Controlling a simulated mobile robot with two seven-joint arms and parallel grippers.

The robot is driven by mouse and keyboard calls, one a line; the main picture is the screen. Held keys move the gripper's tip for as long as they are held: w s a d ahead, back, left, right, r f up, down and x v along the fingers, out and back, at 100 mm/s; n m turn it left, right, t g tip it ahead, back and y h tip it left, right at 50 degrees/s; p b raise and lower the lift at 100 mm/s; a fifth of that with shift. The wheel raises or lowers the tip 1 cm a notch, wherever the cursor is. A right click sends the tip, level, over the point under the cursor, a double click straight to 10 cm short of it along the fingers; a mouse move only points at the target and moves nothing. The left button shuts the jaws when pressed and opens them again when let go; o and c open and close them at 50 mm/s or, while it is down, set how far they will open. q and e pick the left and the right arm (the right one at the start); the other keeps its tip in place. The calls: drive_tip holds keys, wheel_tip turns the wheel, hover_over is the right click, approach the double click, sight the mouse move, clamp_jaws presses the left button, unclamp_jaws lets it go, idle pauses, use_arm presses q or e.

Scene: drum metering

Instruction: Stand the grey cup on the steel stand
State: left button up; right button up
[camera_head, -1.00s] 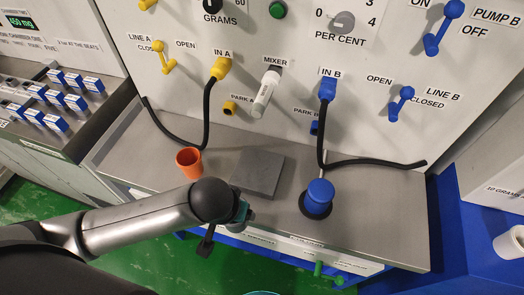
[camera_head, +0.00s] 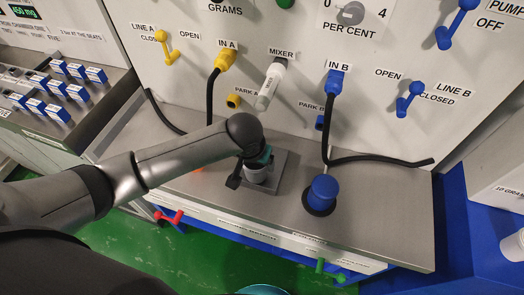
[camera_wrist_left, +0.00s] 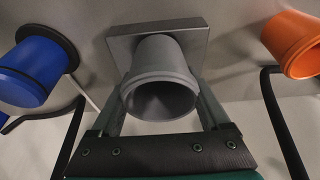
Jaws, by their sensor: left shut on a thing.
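The grey cup (camera_head: 257,173) is in my left gripper (camera_head: 258,160), over the steel stand (camera_head: 285,172), a flat grey square plate on the counter. In the left wrist view the fingers (camera_wrist_left: 163,103) lie on both sides of the grey cup (camera_wrist_left: 160,75), with its open mouth toward the camera. The steel stand (camera_wrist_left: 185,33) shows just behind the cup's far end. I cannot tell whether the cup's base touches the plate. The cup looks about upright. My right gripper is not in view.
A blue cup-like piece on a dark base (camera_head: 322,193) stands right of the stand. An orange cup (camera_wrist_left: 295,42) stands on the other side, mostly hidden by my arm in the head view. Black hoses (camera_head: 375,160) and the white mixer spout (camera_head: 270,86) are behind.

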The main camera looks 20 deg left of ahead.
use_arm(q)
drive_tip(key=w, duration=0.4)
drive_tip(key=shift+w+d+b, duration=0.1)
drive_tip(key=shift+w+b, duration=0.1)
drive_tip(key=shift+b, duration=0.2)
drive_tip(key=shift+s+f, duration=0.15)
drive_tip(key=shift+f, duration=0.15)
drive_tip(key=shift+f, duration=0.1)
drive_tip(key=o, duration=1.2)
drive_tip(key=shift+r, duration=0.3)
drive_tip(key=shift+p+v, duration=0.5)
drive_tip(key=shift+v, duration=0.75)
drive_tip(key=s, duration=0.4)
drive_tip(key=s+p, duration=0.1)
drive_tip(key=s, duration=0.7)
drive_tip(key=shift+s+a, duration=0.1)
drive_tip(key=shift+a, duration=0.2)
